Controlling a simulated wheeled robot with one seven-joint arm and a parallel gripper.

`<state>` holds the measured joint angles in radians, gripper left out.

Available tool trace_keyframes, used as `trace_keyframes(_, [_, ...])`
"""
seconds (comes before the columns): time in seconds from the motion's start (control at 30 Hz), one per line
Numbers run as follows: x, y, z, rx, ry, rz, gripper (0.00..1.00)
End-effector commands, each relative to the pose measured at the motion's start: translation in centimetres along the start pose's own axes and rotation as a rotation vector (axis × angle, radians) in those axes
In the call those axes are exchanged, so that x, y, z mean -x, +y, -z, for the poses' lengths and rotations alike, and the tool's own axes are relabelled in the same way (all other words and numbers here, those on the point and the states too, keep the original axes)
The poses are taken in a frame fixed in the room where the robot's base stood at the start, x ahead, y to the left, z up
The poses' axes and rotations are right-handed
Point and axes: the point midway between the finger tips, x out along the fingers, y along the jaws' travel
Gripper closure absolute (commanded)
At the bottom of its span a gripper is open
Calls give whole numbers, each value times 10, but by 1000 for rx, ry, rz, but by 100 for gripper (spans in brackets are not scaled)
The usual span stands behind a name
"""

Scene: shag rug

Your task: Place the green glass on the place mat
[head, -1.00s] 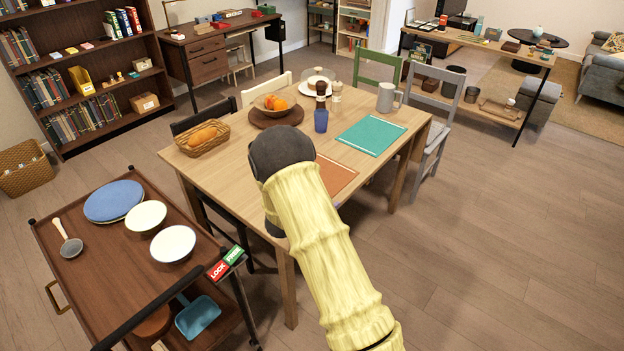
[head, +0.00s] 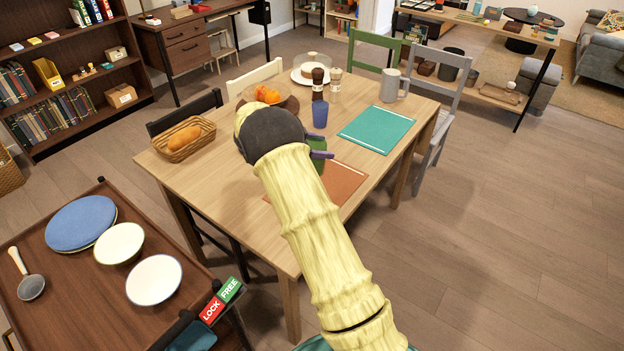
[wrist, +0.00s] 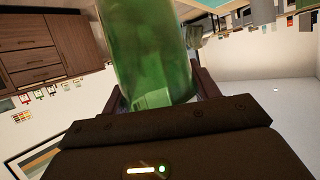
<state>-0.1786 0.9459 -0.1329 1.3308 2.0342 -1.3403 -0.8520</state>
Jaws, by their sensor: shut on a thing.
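My gripper (head: 318,149) is shut on the green glass (head: 318,159), above the dining table and mostly hidden behind my forearm in the head view. The wrist view shows the translucent green glass (wrist: 155,60) large between the two dark fingers (wrist: 158,92). An orange-brown place mat (head: 342,183) lies on the near part of the table, close beside the gripper and partly covered by my arm. A teal place mat (head: 376,130) lies farther right, bare. I cannot tell the exact height of the glass above the table.
The wooden table (head: 228,190) also bears a blue cup (head: 320,112), a grey mug (head: 392,86), a bread basket (head: 184,138), a fruit bowl (head: 267,97) and two shakers. A trolley (head: 75,285) with plates stands at the left. Chairs surround the table's far sides.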

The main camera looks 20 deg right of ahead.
Motion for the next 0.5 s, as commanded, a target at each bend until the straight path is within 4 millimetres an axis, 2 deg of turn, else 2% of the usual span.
trace_keyframes(0.5, [3, -3, 0, -2, 3, -5, 68])
